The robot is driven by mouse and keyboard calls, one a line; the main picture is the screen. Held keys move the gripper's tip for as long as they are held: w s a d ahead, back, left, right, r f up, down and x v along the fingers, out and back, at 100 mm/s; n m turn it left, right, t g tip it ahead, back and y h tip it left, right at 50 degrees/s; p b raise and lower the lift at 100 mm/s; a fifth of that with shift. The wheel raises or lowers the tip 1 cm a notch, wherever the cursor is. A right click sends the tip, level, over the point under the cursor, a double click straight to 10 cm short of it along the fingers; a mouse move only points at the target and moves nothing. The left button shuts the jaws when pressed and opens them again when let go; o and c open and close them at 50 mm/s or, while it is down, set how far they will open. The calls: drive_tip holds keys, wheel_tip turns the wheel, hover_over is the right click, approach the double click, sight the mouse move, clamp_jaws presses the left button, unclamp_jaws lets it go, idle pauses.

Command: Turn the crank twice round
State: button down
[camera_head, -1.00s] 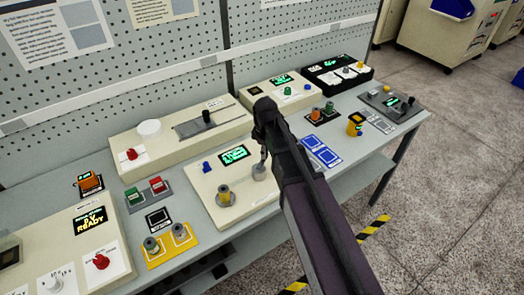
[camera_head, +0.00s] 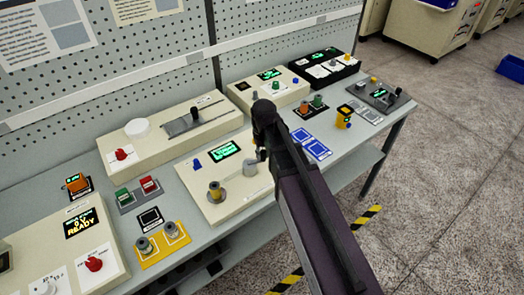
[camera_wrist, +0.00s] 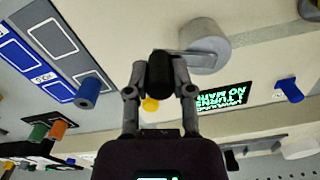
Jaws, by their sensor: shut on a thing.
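The winder (camera_head: 225,185) is a cream box on the bench with a green-lit display (camera_head: 223,151) and a blue knob. Its crank has a grey round hub (camera_head: 250,168), also seen in the wrist view (camera_wrist: 205,45). A short metal arm runs from the hub to a black crank handle (camera_wrist: 160,75). My gripper (camera_wrist: 160,88) is shut on this handle, one finger on each side. In the head view my gripper (camera_head: 261,153) is just behind and right of the hub and mostly hides the handle. A yellowish spool (camera_head: 215,188) stands on the winder's round plate.
A yellow tray (camera_head: 162,256) with two spools is at front left. Green and red buttons (camera_head: 138,192) sit near it. A cream box with a slider (camera_head: 185,125) stands behind the winder. Blue-framed pads (camera_head: 312,147) and small spools lie to the right.

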drive_tip(key=s+m, duration=0.1)
drive_tip(key=m, duration=0.2)
drive_tip(key=shift+s+m, duration=0.4)
drive_tip(key=s+m, duration=0.1)
drive_tip(key=m, duration=0.1)
drive_tip(key=shift+a+m, duration=0.1)
drive_tip(key=shift+m, duration=0.2)
drive_tip(key=m, duration=0.1)
drive_tip(key=s+m, duration=0.1)
drive_tip(key=m, duration=0.1)
drive_tip(key=shift+s+a+m, duration=0.2)
drive_tip(key=shift+a+m, duration=0.1)
drive_tip(key=shift+a, duration=0.1)
drive_tip(key=shift+s+a+m, duration=0.2)
drive_tip(key=shift+a+m, duration=0.05)
drive_tip(key=shift+m, duration=0.5)
drive_tip(key=shift+s+a+m, duration=0.2)
drive_tip(key=shift+m, duration=0.55)
drive_tip(key=shift+c, duration=2.4)
unclamp_jaws()
